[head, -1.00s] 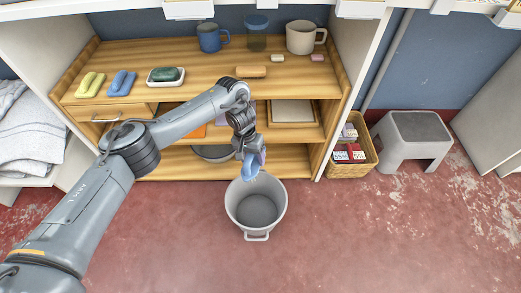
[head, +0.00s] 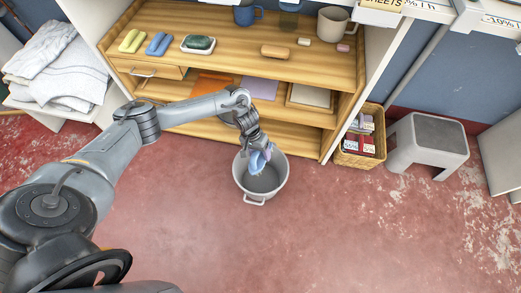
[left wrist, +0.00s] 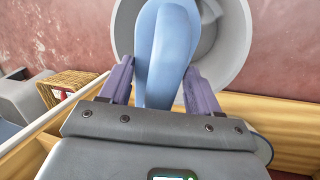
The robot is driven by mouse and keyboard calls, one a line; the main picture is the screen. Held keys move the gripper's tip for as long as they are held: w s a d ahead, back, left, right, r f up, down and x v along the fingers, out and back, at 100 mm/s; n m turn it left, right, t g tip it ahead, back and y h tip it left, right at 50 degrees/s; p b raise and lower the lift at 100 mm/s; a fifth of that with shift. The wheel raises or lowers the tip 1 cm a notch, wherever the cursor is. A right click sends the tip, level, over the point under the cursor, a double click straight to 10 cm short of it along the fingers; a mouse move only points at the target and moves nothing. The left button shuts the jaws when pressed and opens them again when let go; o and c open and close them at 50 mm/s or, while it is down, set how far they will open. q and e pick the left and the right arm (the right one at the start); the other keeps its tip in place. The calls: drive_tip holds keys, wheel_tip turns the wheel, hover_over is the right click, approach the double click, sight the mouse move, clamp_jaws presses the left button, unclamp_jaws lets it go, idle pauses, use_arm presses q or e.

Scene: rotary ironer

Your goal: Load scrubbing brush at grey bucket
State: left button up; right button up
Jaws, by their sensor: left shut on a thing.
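The grey bucket (head: 246,189) stands upright on the red floor in front of the wooden shelf, with a handle on its near side. My left gripper (head: 261,159) is over the far part of its opening, pointing down. It is shut on the blue scrubbing brush (head: 256,163). In the left wrist view the smooth blue brush (left wrist: 166,50) sits between the two purple fingers, and the bucket rim (left wrist: 240,60) shows behind it. How deep the brush reaches into the bucket is hard to tell. My right gripper is not in view.
The wooden shelf (head: 220,62) stands close behind the bucket. A wicker basket (head: 350,153) and grey stool (head: 428,145) stand at the right. The floor in front is clear.

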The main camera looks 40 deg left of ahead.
sight(259, 158)
use_arm(q)
drive_tip(key=shift+a+f+b, duration=0.25)
drive_tip(key=shift+f+b, duration=0.95)
drive_tip(key=shift+b, duration=0.05)
drive_tip(key=shift+d+f+b, duration=0.15)
drive_tip(key=shift+f+b, duration=0.45)
drive_tip(key=shift+b, duration=0.15)
drive_tip(key=shift+f+b, duration=0.6)
drive_tip(key=shift+b, duration=0.2)
drive_tip(key=shift+f, duration=0.25)
wheel_tip(259, 158, down, 11)
drive_tip(key=b, duration=0.5)
drive_tip(key=shift+f, duration=0.15)
